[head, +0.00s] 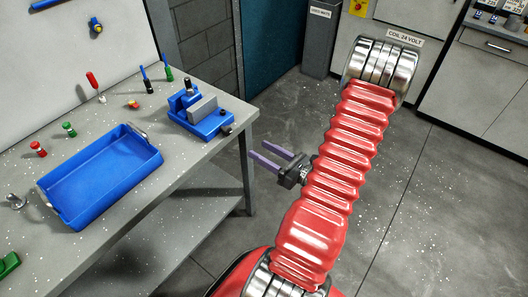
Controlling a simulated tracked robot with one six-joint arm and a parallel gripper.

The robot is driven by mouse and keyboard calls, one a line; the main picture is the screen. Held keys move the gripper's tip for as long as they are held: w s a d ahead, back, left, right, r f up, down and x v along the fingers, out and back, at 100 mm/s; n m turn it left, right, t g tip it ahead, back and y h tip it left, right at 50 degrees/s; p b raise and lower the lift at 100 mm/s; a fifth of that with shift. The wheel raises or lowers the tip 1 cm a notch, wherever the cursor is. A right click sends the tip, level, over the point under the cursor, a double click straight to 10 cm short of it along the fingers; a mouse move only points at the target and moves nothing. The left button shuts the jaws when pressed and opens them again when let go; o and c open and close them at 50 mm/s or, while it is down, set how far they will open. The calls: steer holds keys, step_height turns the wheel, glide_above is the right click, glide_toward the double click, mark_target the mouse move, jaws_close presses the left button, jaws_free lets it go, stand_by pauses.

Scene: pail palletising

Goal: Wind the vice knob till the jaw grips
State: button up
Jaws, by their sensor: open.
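The blue vice (203,112) sits on the workbench near its right end. A grey block (202,108) shows at its jaws; I cannot tell whether it is part of the vice or clamped in it. A small dark knob (226,129) shows at the vice's near right side, by the bench edge. My gripper (272,157) is open and empty, with its two purple-grey fingers apart and pointing left. It is off the bench, right of and below the vice in the picture, and touches nothing.
The grey workbench (105,217) holds a blue tray (98,182), several screwdrivers and red and green knobbed pieces. A lower shelf (190,212) is under it. Grey cabinets (490,85) stand at the right. The floor (405,215) between is clear.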

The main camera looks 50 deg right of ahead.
steer(key=w+a+r+n+g+y, duration=0.1)
steer(key=a+r+n+g+y, duration=0.25)
steer(key=a+n, duration=0.45)
steer(key=a+r+n+g+y, duration=0.3)
steer(key=a+n+g, duration=0.25)
steer(key=a, duration=0.45)
steer(key=w+a+r+n+g+y, duration=0.1)
steer(key=a+r+n+g+y, duration=0.25)
steer(key=a+n, duration=0.45)
steer(key=s+a+r+n+g+h, duration=0.35)
steer(key=s+a+n+h, duration=0.2)
steer(key=n, duration=0.45)
steer(key=r+n+t+h, duration=0.1)
steer(key=r+n, duration=0.1)
steer(key=r+n+t+h, duration=0.1)
steer(key=r+n+h, duration=0.1)
steer(key=r, duration=0.1)
steer(key=r+n+t+h, duration=0.1)
steer(key=r+n+h, duration=0.1)
steer(key=r, duration=0.1)
steer(key=shift+w+a+n+t, duration=0.25)
steer(key=shift+w+a+t, duration=0.05)
steer(key=shift+w+a, duration=0.1)
steer(key=shift+f, duration=0.1)
steer(key=shift+c, duration=0.5)
